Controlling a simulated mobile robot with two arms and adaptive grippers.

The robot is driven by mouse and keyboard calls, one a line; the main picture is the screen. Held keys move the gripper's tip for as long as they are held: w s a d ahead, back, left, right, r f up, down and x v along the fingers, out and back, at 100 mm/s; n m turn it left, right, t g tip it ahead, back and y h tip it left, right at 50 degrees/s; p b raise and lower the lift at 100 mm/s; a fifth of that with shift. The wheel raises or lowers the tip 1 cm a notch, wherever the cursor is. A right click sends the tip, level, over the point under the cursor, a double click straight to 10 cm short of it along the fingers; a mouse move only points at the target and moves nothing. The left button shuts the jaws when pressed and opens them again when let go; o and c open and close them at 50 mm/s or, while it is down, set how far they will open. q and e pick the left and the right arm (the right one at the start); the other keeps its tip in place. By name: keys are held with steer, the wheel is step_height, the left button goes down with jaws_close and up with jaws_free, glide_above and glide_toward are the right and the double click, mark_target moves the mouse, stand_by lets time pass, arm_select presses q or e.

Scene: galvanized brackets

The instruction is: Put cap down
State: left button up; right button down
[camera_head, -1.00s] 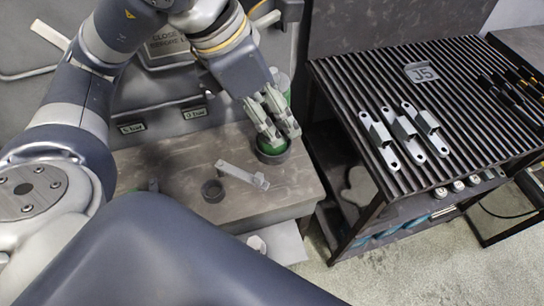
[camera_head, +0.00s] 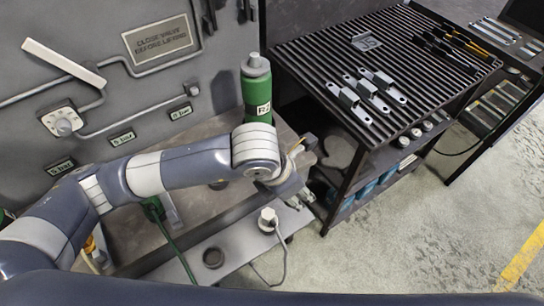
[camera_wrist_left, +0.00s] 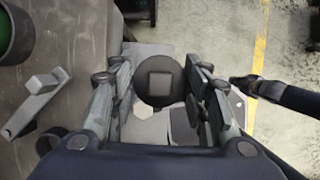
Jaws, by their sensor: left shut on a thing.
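The cap (camera_wrist_left: 160,80) is a dark round disc with a raised square in its middle. In the left wrist view it sits between the two fingers of my left gripper (camera_wrist_left: 158,92), which is shut on it. The cap is over or beyond the bench edge, with lighter surfaces and floor behind it. In the head view my left wrist covers most of the gripper (camera_head: 288,182), and I cannot make out the cap there. The green cylinder (camera_head: 257,90) stands upright behind the wrist.
A grey bracket (camera_wrist_left: 35,102) and a dark ring (camera_wrist_left: 50,139) lie on the bench (camera_wrist_left: 85,60) left of my gripper. A slatted rack (camera_head: 310,58) with several brackets stands to the right. A white plug-like piece (camera_head: 268,217) with a cable is in front.

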arm_select(q)
steer(key=w+a+p, duration=0.1)
steer(key=w, duration=0.3)
steer(key=w+a+p, duration=0.1)
steer(key=w, duration=0.4)
steer(key=w+a+f+p, duration=0.1)
steer(key=w, duration=0.3)
steer(key=shift+w, duration=0.35)
steer(key=shift+w+a+f, duration=0.1)
steer(key=shift+w, duration=0.1)
steer(key=shift+f+p, duration=0.5)
step_height(320, 180, down, 2)
steer(key=shift+f+p, duration=0.1)
steer(key=shift+p, duration=0.35)
steer(key=shift+f, duration=0.35)
steer(key=o, duration=1)
steer(key=shift+o, duration=0.2)
